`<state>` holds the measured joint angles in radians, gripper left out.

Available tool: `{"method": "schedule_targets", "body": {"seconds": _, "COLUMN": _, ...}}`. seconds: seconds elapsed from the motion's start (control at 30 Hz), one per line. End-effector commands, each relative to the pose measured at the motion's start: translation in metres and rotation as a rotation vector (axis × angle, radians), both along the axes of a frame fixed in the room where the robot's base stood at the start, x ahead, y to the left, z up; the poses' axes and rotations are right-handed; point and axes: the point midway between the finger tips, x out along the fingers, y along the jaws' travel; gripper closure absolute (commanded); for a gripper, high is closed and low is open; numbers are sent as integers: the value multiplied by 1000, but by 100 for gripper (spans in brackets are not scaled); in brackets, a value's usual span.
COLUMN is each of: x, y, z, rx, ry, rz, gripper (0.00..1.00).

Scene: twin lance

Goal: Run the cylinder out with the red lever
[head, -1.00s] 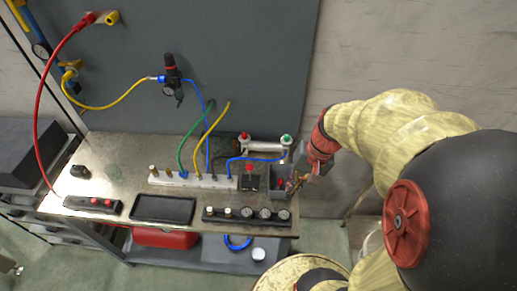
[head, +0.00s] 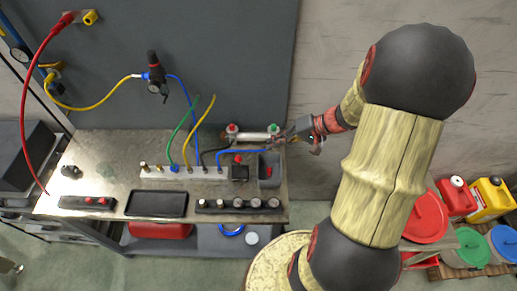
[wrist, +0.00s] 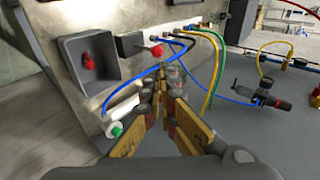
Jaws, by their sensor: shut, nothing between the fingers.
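The red lever (head: 238,158) stands on a small black valve block (head: 239,174) near the bench's right end. Its red knob also shows in the wrist view (wrist: 156,51), just beyond my fingertips and apart from them as far as I can tell. The silver cylinder (head: 252,137) lies at the back of the bench, with a red fitting on its left end and a green one on its right. In the wrist view the cylinder (wrist: 123,108) is left of my fingers. My gripper (head: 283,137) is shut and empty near the cylinder's green end; its fingertips meet in the wrist view (wrist: 171,75).
A grey bin (head: 277,181) with a red item inside sits right of the valve block. Blue, green and yellow hoses run from a white manifold (head: 160,171). A black tray (head: 156,204) and a gauge strip (head: 237,206) line the front. Coloured cans stand at right.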

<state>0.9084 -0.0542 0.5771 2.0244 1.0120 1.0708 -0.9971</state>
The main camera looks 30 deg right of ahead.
Motion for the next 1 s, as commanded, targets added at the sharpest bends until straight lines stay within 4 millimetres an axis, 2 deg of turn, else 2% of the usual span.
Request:
{"method": "schedule_targets", "body": {"seconds": 0.6, "x": 55, "y": 62, "z": -73, "rx": 2, "ry": 5, "rz": 3, "gripper": 100}}
{"method": "schedule_targets", "body": {"seconds": 0.8, "x": 65, "y": 72, "z": -85, "rx": 2, "ry": 4, "rz": 0, "gripper": 100}}
{"method": "schedule_targets", "body": {"seconds": 1.0, "x": 68, "y": 74, "z": -88, "rx": 1, "ry": 4, "rz": -1, "gripper": 100}}
